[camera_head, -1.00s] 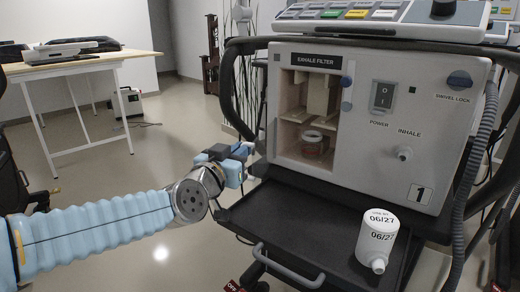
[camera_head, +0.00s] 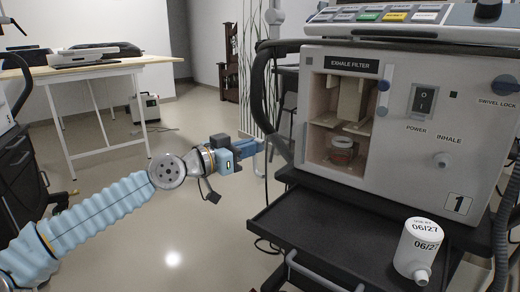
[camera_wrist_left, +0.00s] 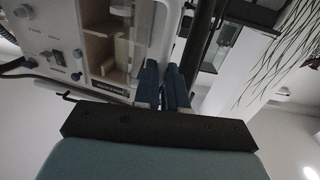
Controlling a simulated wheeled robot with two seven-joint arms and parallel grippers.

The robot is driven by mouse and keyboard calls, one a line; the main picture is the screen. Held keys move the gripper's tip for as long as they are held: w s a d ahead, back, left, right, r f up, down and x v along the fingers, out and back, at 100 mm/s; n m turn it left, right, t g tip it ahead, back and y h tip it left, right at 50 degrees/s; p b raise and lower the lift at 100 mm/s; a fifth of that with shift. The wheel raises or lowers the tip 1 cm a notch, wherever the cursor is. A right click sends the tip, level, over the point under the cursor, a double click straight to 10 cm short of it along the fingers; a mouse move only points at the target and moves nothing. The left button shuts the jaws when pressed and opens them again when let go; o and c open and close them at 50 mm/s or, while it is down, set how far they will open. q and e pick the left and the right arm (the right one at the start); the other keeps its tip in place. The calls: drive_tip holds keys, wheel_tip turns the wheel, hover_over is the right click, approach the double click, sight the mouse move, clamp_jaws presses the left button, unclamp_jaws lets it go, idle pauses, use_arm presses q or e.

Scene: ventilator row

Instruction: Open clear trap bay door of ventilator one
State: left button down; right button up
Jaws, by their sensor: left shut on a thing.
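Ventilator one (camera_head: 430,165) is a pale box marked 1. The clear door is hard to make out in the head view. My left gripper (camera_head: 258,147) is at the left of the bay, beside the ventilator. In the left wrist view its two blue fingers (camera_wrist_left: 164,82) are close together on a thin pale edge (camera_wrist_left: 163,35), which looks like the clear trap bay door standing out from the bay. My right gripper is not in view.
A black tray (camera_head: 300,225) juts out below the bay, with a white canister (camera_head: 418,245) marked 06/27 on its right. A black rail (camera_head: 268,100) curves beside the ventilator's left. A wooden-topped table (camera_head: 90,68) stands at the back left. Floor between is clear.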

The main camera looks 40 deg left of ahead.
use_arm(q)
drive_tip(key=shift+r, duration=0.1)
drive_tip(key=c, duration=1.2)
unclamp_jaws()
drive_tip(key=s+a, duration=0.2)
drive_tip(key=s, duration=1.1)
drive_tip(key=shift+s+a+p, duration=0.2)
drive_tip(key=shift+s+p, duration=0.1)
drive_tip(key=shift+p, duration=0.05)
